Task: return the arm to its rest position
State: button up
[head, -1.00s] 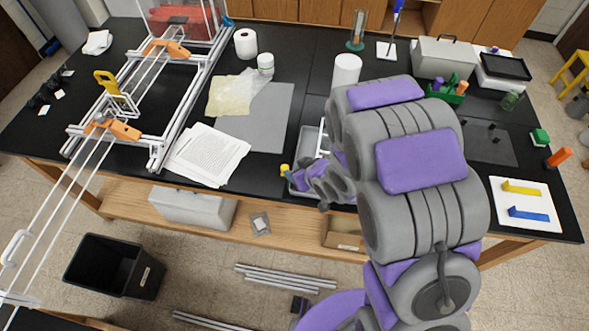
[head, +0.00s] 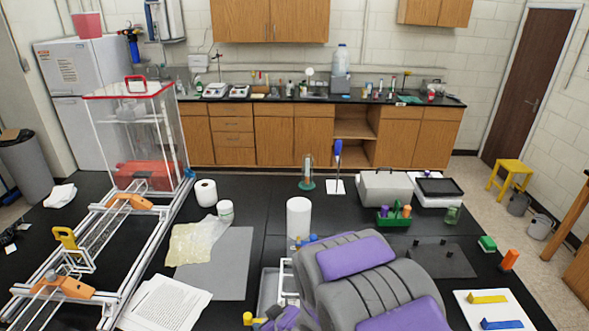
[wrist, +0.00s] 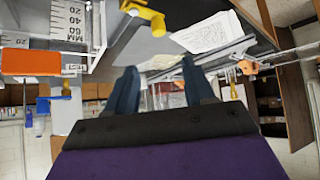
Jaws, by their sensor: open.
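My gripper (wrist: 161,88) is open in the wrist view, its two dark blue fingers spread with nothing between them. In the head view my grey and purple arm fills the bottom, right of the middle, folded close over the near part of the black bench (head: 262,190). My gripper cannot be made out clearly there.
The extrusion frame (head: 150,246) with orange blocks stands at left; a clear red-edged enclosure (head: 140,130) is behind it. Papers (head: 165,304), a grey mat (head: 222,270), a white cylinder (head: 299,218) and a grey tray (head: 268,290) are near my arm. A grey case (head: 385,187) stands behind.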

jog(key=s+d+r+m+g+h+b, duration=0.1)
jog(key=s+d+r+m+h+b, duration=0.2)
jog(key=d, duration=0.7)
jog(key=s+d+m+g+h+b, duration=0.15)
jog(key=d+h+b, duration=0.25)
jog(key=d, duration=0.6)
jog(key=s+d+r+m+g+b, duration=0.1)
jog(key=s+d+m+g+b, duration=0.1)
jog(key=s, duration=1)
jog(key=s+d+r+m+g+b, duration=0.2)
jog(key=s+b, duration=0.3)
jog(key=s, duration=0.8)
jog(key=shift+s+d+m+g+y, duration=0.15)
jog(key=shift+m+g+y, duration=0.2)
jog(key=shift+g, duration=0.4)
jog(key=shift+d, duration=0.1)
jog(key=shift+d, duration=0.35)
jog(key=shift+a, duration=0.3)
jog(key=shift+d, duration=0.15)
